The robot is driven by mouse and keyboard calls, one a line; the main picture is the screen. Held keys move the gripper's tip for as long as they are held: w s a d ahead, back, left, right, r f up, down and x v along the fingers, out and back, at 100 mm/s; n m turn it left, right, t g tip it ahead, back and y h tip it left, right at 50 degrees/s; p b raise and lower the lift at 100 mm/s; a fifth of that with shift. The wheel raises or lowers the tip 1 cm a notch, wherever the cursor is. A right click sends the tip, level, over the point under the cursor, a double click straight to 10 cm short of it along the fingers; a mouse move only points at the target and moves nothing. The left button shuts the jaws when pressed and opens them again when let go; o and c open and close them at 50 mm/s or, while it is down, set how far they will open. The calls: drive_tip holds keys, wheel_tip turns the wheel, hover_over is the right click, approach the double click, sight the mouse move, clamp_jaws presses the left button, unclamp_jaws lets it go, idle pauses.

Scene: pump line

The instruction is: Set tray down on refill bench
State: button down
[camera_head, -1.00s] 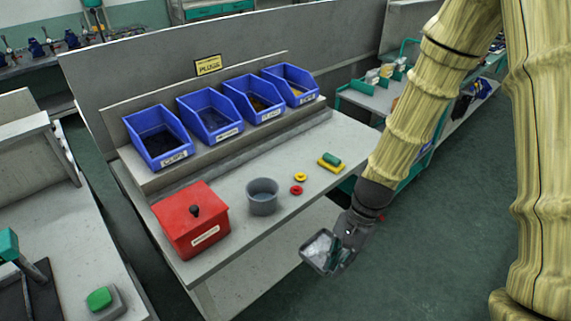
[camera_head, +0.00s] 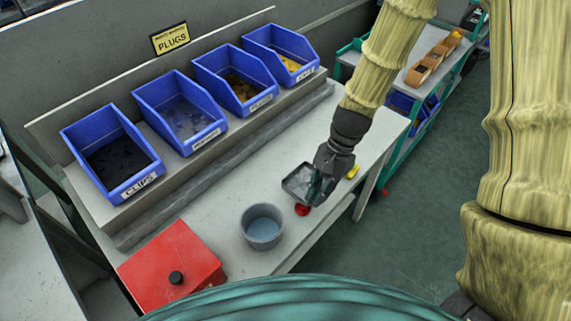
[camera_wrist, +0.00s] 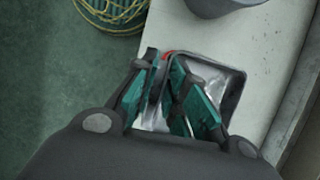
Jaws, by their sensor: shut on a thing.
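A small dark-rimmed tray (camera_head: 299,182) with a pale grey inside is held at the end of my arm, over the front part of the refill bench (camera_head: 215,222). In the wrist view the tray (camera_wrist: 232,88) reaches out beyond my fingers, and the bench top (camera_wrist: 268,45) lies below it. My gripper (camera_head: 316,186) is shut on the tray's near wall; its teal-padded fingers (camera_wrist: 168,98) show in the wrist view. I cannot tell whether the tray touches the bench top. It partly covers a red ring (camera_head: 303,210).
A grey cup (camera_head: 262,227) and a red lidded box (camera_head: 172,268) stand left of the tray. A yellow piece (camera_head: 352,171) lies to its right. Blue bins (camera_head: 181,111) line the raised back shelf under a PLUGS sign (camera_head: 170,39). A teal cart (camera_head: 425,85) stands beyond.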

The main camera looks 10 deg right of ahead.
drive_tip(key=w+a+p, duration=0.1)
drive_tip(key=w, duration=0.3)
drive_tip(key=w+a+p, duration=0.1)
drive_tip(key=w+a, duration=0.1)
drive_tip(key=w, duration=0.2)
drive_tip(key=w+a+f+p, duration=0.1)
drive_tip(key=w+a+p, duration=0.1)
drive_tip(key=w, duration=0.3)
drive_tip(key=shift+w, duration=0.1)
drive_tip(key=shift+w+a+f+p, duration=0.1)
drive_tip(key=shift+w+f+p, duration=0.1)
drive_tip(key=shift+p, duration=0.1)
drive_tip(key=shift+f+p, duration=0.65)
drive_tip(key=shift+f, duration=0.95)
drive_tip(key=shift+f, duration=0.15)
drive_tip(key=c, duration=1.4)
unclamp_jaws()
drive_tip(key=shift+c, duration=0.2)
drive_tip(key=b+v, duration=0.3)
drive_tip(key=v, duration=0.9)
drive_tip(key=shift+a, duration=0.1)
